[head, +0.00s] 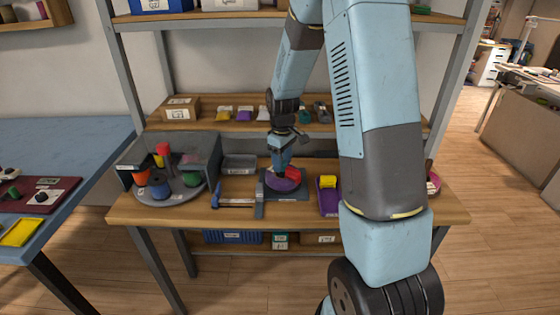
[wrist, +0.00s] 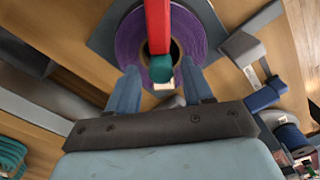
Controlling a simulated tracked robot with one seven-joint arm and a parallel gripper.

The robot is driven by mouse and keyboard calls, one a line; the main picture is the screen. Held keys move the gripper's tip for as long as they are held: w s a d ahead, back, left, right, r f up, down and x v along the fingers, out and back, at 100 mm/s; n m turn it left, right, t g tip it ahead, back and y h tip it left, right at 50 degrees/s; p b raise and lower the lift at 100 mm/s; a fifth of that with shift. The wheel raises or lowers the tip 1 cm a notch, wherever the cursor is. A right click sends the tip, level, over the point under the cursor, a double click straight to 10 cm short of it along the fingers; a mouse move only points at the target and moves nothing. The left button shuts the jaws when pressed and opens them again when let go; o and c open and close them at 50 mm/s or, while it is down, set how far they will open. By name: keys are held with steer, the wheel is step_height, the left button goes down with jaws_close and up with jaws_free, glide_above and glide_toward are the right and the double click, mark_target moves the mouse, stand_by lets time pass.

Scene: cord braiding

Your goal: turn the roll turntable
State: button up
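A round grey turntable (head: 185,197) sits at the left of the workbench, partly inside a dark grey open-fronted housing (head: 207,150). Coloured rolls stand on it, among them an orange roll (head: 141,177), a blue roll (head: 160,187) and a green roll (head: 192,179). My gripper (head: 280,172) is well to the right of it, low over a flat purple roll (head: 283,185). In the wrist view my gripper (wrist: 160,70) has its fingers apart. A red bar with a teal end (wrist: 160,68) shows between them, with gaps on both sides, over the purple roll (wrist: 130,35).
The purple roll lies on a dark plate (head: 300,190). A blue clamp-like tool (head: 236,202) lies between turntable and plate. A purple tray (head: 328,207) with a yellow block (head: 328,182) is right of the plate. A grey bin (head: 238,164) and a shelf (head: 225,126) with small items stand behind.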

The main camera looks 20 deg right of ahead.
steer(key=c, duration=0.9)
steer(key=shift+a, duration=0.25)
steer(key=shift+w+d, duration=0.1)
steer(key=shift+d, duration=0.05)
steer(key=shift+r, duration=0.1)
steer(key=shift+d+m, duration=0.1)
steer(key=shift+m, duration=0.4)
steer(key=shift+m, duration=0.9)
steer(key=shift+d+m, duration=0.1)
steer(key=shift+m, duration=2)
steer(key=shift+m, duration=0.6)
